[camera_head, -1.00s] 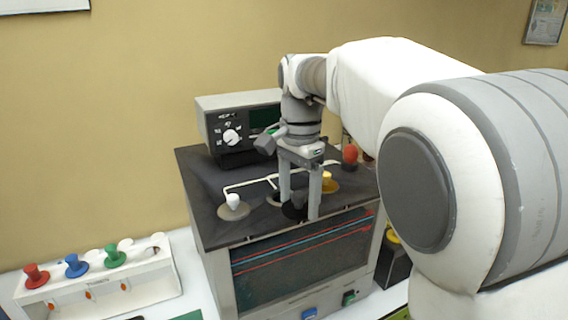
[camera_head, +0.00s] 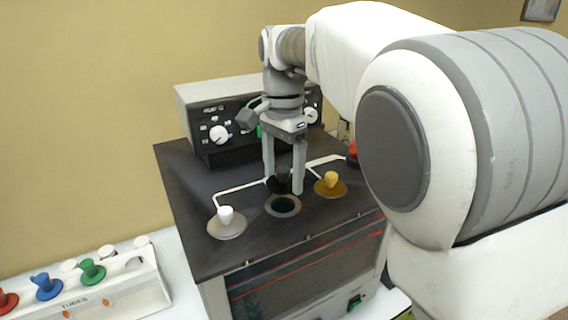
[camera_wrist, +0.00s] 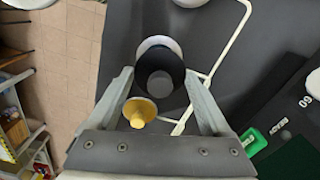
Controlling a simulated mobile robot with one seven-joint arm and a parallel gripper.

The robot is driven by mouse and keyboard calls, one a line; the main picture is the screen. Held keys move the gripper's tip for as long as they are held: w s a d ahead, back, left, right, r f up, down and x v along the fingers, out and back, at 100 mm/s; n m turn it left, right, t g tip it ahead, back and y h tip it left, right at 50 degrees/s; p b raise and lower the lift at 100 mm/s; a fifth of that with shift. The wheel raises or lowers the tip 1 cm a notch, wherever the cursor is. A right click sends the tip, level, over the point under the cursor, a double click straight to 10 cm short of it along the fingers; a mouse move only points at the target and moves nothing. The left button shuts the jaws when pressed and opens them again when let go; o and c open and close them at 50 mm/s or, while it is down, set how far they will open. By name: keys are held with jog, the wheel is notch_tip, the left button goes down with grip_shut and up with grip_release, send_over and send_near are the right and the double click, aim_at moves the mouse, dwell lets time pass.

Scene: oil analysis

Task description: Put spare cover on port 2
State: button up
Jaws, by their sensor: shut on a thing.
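My gripper (camera_head: 283,187) is shut on a black cover (camera_head: 283,179), which it holds between its fingertips above the dark machine top. In the wrist view the black cover (camera_wrist: 160,85) sits between the two fingers. An open port (camera_head: 283,206) with a pale metal ring lies just below and in front of the held cover in the head view. In the wrist view part of a pale ring (camera_wrist: 160,42) shows behind the cover. No port number is readable.
A white cover (camera_head: 226,216) sits on a port to the left, a yellow cover (camera_head: 330,181) to the right, and a red one (camera_head: 352,150) farther right. A control box (camera_head: 214,134) stands behind. A white rack (camera_head: 120,290) at lower left holds red, blue and green covers.

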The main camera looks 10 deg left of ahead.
jog(key=shift+s+f+b, duration=0.1)
jog(key=shift+f+b, duration=0.45)
jog(key=shift+f, duration=0.45)
notch_tip(320, 180, down, 3)
jog(key=b, duration=0.3)
jog(key=shift+r+p, duration=0.6)
jog(key=shift+f, duration=0.5)
jog(key=o, duration=1.2)
jog(key=shift+r, duration=0.1)
notch_tip(320, 180, up, 17)
jog(key=shift+r+p, duration=0.15)
jog(key=shift+p, duration=0.75)
